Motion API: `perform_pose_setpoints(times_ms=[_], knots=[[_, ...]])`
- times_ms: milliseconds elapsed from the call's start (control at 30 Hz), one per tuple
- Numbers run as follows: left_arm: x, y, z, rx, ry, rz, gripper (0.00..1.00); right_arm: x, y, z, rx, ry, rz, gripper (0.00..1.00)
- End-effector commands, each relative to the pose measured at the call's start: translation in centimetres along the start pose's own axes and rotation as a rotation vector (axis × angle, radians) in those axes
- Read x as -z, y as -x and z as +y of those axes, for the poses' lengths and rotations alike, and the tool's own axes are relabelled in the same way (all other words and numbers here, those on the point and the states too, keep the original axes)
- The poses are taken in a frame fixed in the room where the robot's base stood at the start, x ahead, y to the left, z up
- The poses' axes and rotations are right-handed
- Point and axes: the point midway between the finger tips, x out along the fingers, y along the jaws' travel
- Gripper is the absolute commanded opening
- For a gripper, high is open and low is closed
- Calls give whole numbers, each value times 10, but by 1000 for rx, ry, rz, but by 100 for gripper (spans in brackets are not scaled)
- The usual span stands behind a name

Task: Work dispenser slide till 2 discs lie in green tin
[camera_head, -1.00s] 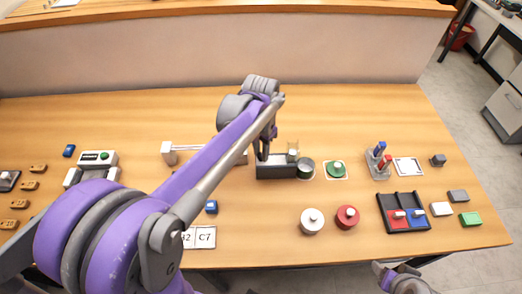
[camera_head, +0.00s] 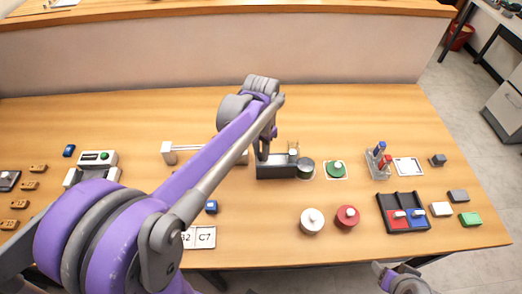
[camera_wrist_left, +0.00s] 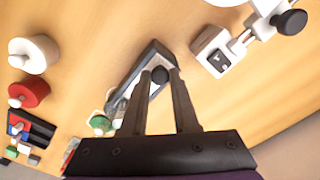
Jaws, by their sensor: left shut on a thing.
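The dispenser (camera_head: 276,171) is a dark, long box at the table's middle, with a small upright part (camera_head: 293,149) at its right end. My left gripper (camera_head: 263,157) is over its left part. In the left wrist view the fingers (camera_wrist_left: 159,82) are shut on a black slide knob (camera_wrist_left: 159,74) on the dispenser (camera_wrist_left: 148,58). My right gripper (camera_head: 385,272) shows only partly at the bottom edge.
A white tin (camera_head: 312,222) and a red tin (camera_head: 347,218) stand in front. A black tray (camera_head: 392,199) with red and blue blocks and a grey holder (camera_head: 378,164) are to the right. A white-and-grey device (camera_head: 95,167) stands left. The table behind the dispenser is clear.

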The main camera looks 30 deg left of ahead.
Motion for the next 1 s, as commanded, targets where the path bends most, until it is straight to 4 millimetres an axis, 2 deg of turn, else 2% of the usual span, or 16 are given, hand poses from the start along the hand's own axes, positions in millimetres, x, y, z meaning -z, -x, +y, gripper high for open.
perform_pose_setpoints(times_ms=[167, 400, 667, 700, 800, 867, 1000], knots=[[7, 0, 6, 0, -4, 0, 0, 0, 0, 0, 0, 0, 0, 65], [33, 0, 32, 1, -3, 0, 0, -2, -1, 0, 0, 0, -1, 65], [34, 1, 33, -1, -1, 3, 0, -1, -1, 0, 0, 0, -1, 65], [34, 1, 34, -2, -1, 3, 34, -1, -1, 0, 0, 0, -1, 65], [34, 0, 33, -1, -1, 3, 52, -1, -1, 0, 0, 0, -1, 65], [34, 0, 33, -1, -1, 2, 59, -1, -1, 0, 0, 0, -1, 65], [33, 0, 34, -2, -1, 2, 59, -1, -1, 0, 0, 0, -1, 65]])
